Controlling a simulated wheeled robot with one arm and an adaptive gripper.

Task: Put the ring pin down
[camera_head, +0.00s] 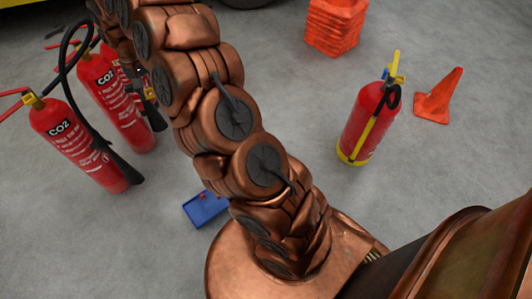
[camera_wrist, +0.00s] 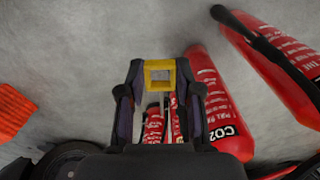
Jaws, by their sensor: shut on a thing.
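The ring pin (camera_wrist: 147,74) is a yellow square ring with a thin grey shank below it. My gripper (camera_wrist: 160,80) is shut on the ring pin, with a dark fingertip on each side of the yellow ring.
Red CO2 extinguishers (camera_head: 75,145) stand at the left and show large in the wrist view (camera_wrist: 222,105). A red extinguisher with a yellow stripe (camera_head: 362,125) stands at the right. Beyond it are an orange cone (camera_head: 437,98) and an orange stack (camera_head: 335,25). Grey floor between is clear.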

